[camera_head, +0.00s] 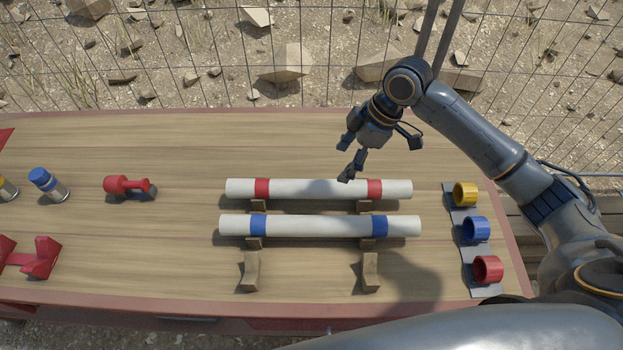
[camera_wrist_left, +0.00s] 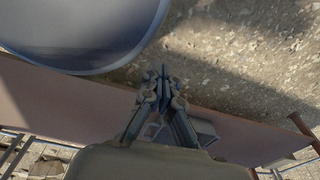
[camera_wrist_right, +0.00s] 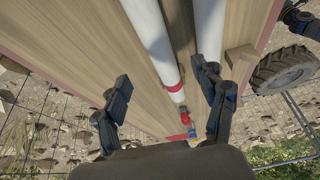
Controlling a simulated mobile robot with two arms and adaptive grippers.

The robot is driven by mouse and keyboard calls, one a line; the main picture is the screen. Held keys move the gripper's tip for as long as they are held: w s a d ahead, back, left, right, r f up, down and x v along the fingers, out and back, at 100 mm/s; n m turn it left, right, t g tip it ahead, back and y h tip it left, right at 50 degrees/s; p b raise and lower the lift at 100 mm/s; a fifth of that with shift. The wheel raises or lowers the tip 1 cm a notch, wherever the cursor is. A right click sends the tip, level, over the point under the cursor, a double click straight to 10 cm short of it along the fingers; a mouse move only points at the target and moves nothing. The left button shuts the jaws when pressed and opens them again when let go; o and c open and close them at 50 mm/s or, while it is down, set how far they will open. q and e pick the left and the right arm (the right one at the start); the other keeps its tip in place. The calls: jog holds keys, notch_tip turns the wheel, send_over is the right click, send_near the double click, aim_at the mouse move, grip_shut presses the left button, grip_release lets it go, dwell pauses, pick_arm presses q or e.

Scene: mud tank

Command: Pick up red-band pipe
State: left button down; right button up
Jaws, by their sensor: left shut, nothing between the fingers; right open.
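The red-band pipe (camera_head: 318,189), white with a red band near each end, lies level on wooden supports on the table. The white blue-band pipe (camera_head: 308,226) lies parallel in front of it. My right gripper (camera_head: 347,157) is open and empty, above and behind the red-band pipe's right half. In the right wrist view, the red-band pipe (camera_wrist_right: 156,42) runs between the spread fingers of my right gripper (camera_wrist_right: 164,84), farther off and apart from them. My left gripper (camera_wrist_left: 163,88) is shut and empty, seen only in the left wrist view, off the table's edge.
Empty wooden supports (camera_head: 370,273) stand in front of the pipes. Yellow, blue and red rings (camera_head: 487,269) sit on a grey strip at the right. A red tool (camera_head: 126,186) and a blue-capped bottle (camera_head: 46,183) are at the left. A wire fence (camera_head: 240,60) runs behind.

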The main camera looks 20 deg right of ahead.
send_near(322, 184)
jog(key=shift+p+x, duration=0.4)
jog(key=shift+x, duration=1.85)
jog(key=shift+f, duration=0.35)
jog(key=p+x, duration=0.2)
jog(key=x, duration=0.2)
jog(key=shift+a+f, duration=0.2)
jog(key=shift+f, duration=0.15)
jog(key=shift+w+f, duration=0.1)
jog(key=shift+f, duration=0.15)
jog(key=shift+c, duration=0.8)
pick_arm(q)
jog(key=shift+s+r, duration=0.35)
jog(key=shift+r, duration=0.3)
jog(key=shift+s+r, duration=0.3)
jog(key=shift+r, duration=0.3)
pick_arm(e)
grip_shut()
jog(key=shift+r, duration=0.1)
